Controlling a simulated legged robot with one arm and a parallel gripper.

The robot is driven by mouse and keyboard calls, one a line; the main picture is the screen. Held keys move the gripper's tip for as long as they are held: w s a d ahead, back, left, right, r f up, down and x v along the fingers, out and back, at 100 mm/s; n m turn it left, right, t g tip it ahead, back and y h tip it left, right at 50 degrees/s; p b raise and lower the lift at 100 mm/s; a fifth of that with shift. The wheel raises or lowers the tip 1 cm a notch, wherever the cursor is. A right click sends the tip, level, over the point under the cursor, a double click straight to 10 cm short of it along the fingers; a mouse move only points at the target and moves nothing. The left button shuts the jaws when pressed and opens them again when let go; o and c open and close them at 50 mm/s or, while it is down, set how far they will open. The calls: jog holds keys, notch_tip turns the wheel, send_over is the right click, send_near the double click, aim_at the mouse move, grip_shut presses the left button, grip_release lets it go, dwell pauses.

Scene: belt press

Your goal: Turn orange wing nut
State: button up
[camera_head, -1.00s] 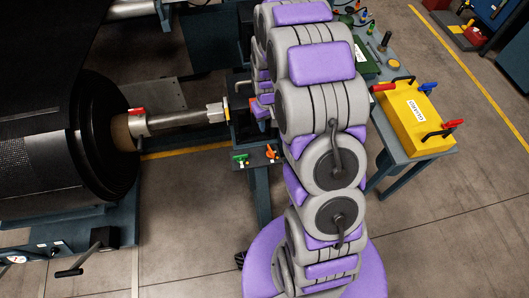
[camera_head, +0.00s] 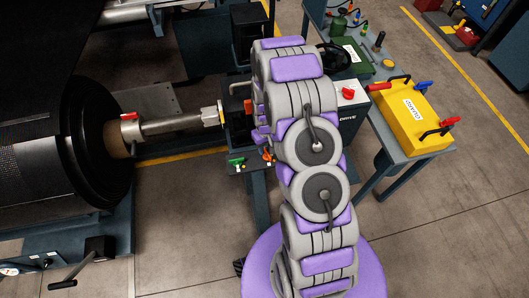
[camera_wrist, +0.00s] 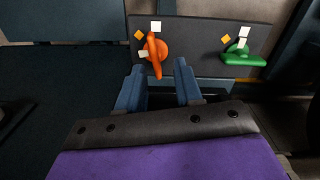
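The orange wing nut (camera_wrist: 156,49) is on a dark panel (camera_wrist: 199,36) in the wrist view, its long wing near upright and slightly tilted. In the head view the orange wing nut (camera_head: 267,156) shows small beside my arm. In the head view my arm hides the gripper.
A green wing nut (camera_wrist: 241,55) sits on the same panel, its wing lying level. It also shows in the head view (camera_head: 236,161). A roller shaft (camera_head: 170,126) lies to the left. A yellow box (camera_head: 411,117) stands on the bench at right.

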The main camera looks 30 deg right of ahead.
aim_at(267, 152)
jog(key=d+f, duration=0.2)
jog(key=shift+f, duration=0.7)
jog(key=shift+a+f, duration=0.15)
jog(key=shift+a, duration=1.05)
jog(key=shift+c, duration=0.2)
jog(key=shift+d, duration=0.9)
jog(key=c, duration=0.5)
jog(key=shift+c, duration=0.5)
jog(key=shift+a, duration=0.4)
grip_shut()
